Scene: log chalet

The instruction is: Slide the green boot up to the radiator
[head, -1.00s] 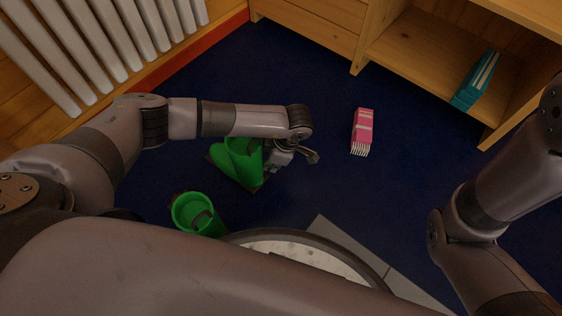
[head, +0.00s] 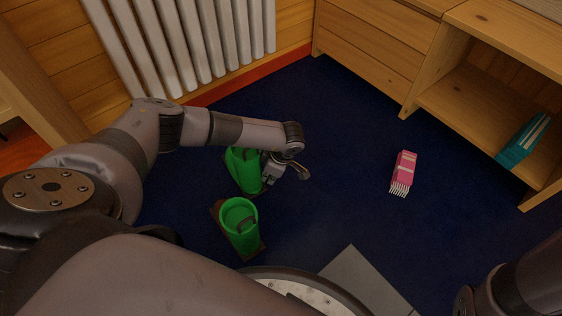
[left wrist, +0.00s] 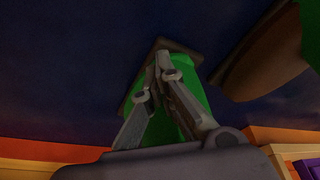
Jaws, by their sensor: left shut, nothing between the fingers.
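Two green boots stand on the dark blue carpet in the head view. The farther green boot (head: 240,173) is close beside my left gripper (head: 292,174) and partly hidden by the arm. The nearer green boot (head: 238,232) stands apart, closer to my base. My left gripper is shut and empty, on the right side of the farther boot. In the left wrist view the closed fingers (left wrist: 156,68) lie in front of this boot's green side (left wrist: 187,78); I cannot tell if they touch it. The white radiator (head: 200,45) is on the wall, with carpet between it and the boot.
A wooden shelf unit (head: 380,58) with a teal book (head: 522,140) stands at the back right. A red-brown skirting board (head: 250,77) runs under the radiator.

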